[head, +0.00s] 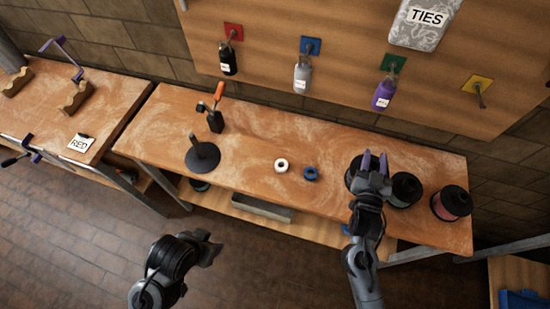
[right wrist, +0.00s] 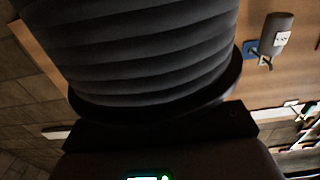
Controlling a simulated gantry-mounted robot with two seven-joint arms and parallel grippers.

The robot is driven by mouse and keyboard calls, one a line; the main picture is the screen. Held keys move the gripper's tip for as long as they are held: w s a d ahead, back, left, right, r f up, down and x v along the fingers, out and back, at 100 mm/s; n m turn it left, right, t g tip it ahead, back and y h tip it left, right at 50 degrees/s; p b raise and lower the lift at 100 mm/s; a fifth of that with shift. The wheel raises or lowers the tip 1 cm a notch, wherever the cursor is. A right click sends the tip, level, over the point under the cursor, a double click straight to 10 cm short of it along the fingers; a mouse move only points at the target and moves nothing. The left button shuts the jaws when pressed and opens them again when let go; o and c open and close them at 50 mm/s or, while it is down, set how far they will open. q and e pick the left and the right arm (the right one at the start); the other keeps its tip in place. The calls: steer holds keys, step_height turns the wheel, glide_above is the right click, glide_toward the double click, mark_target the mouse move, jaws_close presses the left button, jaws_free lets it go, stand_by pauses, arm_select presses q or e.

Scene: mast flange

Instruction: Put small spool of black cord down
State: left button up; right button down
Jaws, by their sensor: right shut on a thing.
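The small spool of black cord (right wrist: 150,50) fills the upper part of the right wrist view, with dark ribbed windings above a flange. In the head view its black edge (head: 351,175) shows at the left of my right gripper (head: 375,160), which hides much of it. My right gripper is shut on this spool over the right part of the workbench (head: 245,150). I cannot tell whether the spool touches the bench top. My left gripper (head: 207,248) is in front of the bench, over the floor; its jaws are too unclear to read.
A dark green-topped spool (head: 405,190) and a red spool (head: 451,203) stand right of my right gripper. White (head: 281,165) and blue (head: 310,173) rolls lie mid-bench. A round black base with a post (head: 202,157) stands left. Bottles hang on the board behind.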

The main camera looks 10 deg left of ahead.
steer(key=shift+s+a+f+b, duration=0.2)
steer(key=shift+a+f, duration=0.1)
steer(key=shift+f, duration=0.1)
steer(key=shift+s+a+f+b, duration=0.15)
steer(key=shift+a+f, duration=0.1)
steer(key=shift+f, duration=0.45)
step_height(320, 180, down, 10)
steer(key=b, duration=0.1)
steer(key=shift+d, duration=0.25)
steer(key=shift+w+f, duration=0.1)
steer(key=shift+f, duration=0.15)
steer(key=c, duration=0.7)
jaws_free()
